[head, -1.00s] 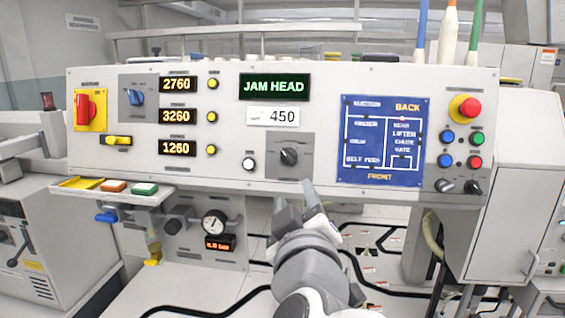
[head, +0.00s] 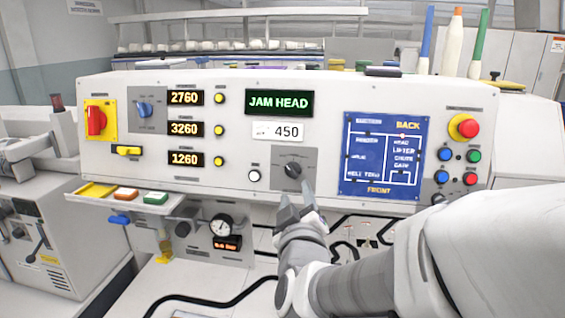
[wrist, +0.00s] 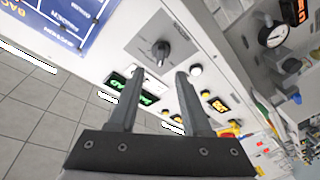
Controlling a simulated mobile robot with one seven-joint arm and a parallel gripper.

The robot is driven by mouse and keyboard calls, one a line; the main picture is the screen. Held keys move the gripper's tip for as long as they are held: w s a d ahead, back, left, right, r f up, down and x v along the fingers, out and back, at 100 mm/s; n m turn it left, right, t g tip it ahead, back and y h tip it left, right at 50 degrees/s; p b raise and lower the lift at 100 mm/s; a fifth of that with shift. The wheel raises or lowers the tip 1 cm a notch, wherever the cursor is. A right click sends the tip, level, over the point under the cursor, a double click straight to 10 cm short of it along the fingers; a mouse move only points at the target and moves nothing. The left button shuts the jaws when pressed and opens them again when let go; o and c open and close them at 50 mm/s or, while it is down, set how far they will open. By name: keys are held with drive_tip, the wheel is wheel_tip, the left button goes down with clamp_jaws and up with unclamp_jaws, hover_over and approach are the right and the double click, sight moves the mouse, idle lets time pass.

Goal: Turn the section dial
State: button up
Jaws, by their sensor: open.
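A dark rotary dial (head: 292,170) sits on a grey square plate low on the white control panel, below the white 450 label. I cannot read the plate's markings, so I cannot tell if it is the section dial. In the wrist view the dial (wrist: 161,50) shows just beyond the fingertips, roughly in line with the gap between them. My gripper (head: 294,197) is open and empty, just below the dial in the head view. In the wrist view both fingers of my gripper (wrist: 160,76) are apart, with nothing between them. A blue knob (head: 144,109) is at the panel's upper left.
A white button (head: 254,176) is left of the dial and a blue diagram (head: 385,155) is right of it. A green JAM HEAD display (head: 279,103) is above. A red emergency button (head: 467,127) is at the right. A shelf (head: 125,197) juts out at lower left.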

sight(293, 174)
drive_tip(key=shift+w+p, duration=2.1)
drive_tip(key=shift+w, duration=2.65)
clamp_jaws()
